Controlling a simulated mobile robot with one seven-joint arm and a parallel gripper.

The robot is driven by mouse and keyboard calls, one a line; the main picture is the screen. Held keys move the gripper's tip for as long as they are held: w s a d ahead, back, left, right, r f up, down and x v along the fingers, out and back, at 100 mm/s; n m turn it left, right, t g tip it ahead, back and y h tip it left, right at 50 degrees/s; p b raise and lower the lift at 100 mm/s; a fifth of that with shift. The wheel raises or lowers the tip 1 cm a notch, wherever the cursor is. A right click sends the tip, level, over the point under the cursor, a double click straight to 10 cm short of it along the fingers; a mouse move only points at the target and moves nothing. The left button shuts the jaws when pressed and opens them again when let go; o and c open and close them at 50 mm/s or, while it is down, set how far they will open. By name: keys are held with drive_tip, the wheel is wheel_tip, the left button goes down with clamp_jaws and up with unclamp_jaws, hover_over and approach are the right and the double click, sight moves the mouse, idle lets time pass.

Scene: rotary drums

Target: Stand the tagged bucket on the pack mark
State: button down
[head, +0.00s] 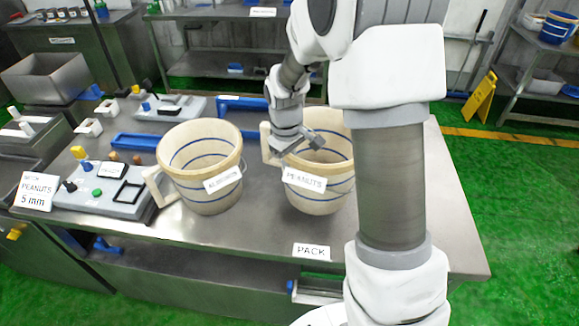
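Two cream buckets with blue bands stand upright side by side on the steel table (262,228). The left bucket (205,148) has a tag that seems to read ALMONDS. The right bucket (318,202) has a tag (305,180) reading PEANUTS. A white PACK label (312,251) lies at the table's front edge, in front of the PEANUTS bucket. My gripper (313,142) is at the upper left rim of the PEANUTS bucket, over its mouth. I cannot tell whether it touches the rim or whether its fingers are closed. My arm hides the bucket's right side.
A batch card (36,190) reads PEANUTS 5 mm. A grey control panel (110,190) with knobs and a green button is left of the buckets. Blue bars (135,141) lie behind. A yellow floor sign (480,97) stands at right.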

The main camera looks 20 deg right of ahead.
wheel_tip(320, 180, down, 6)
drive_tip(key=b, duration=0.5)
drive_tip(key=shift+f, duration=0.45)
idle(0.7)
unclamp_jaws()
idle(0.5)
wheel_tip(320, 180, up, 9)
drive_tip(key=p, duration=0.6)
drive_tip(key=shift+s+a, duration=0.2)
drive_tip(key=shift+a, duration=0.05)
idle(0.6)
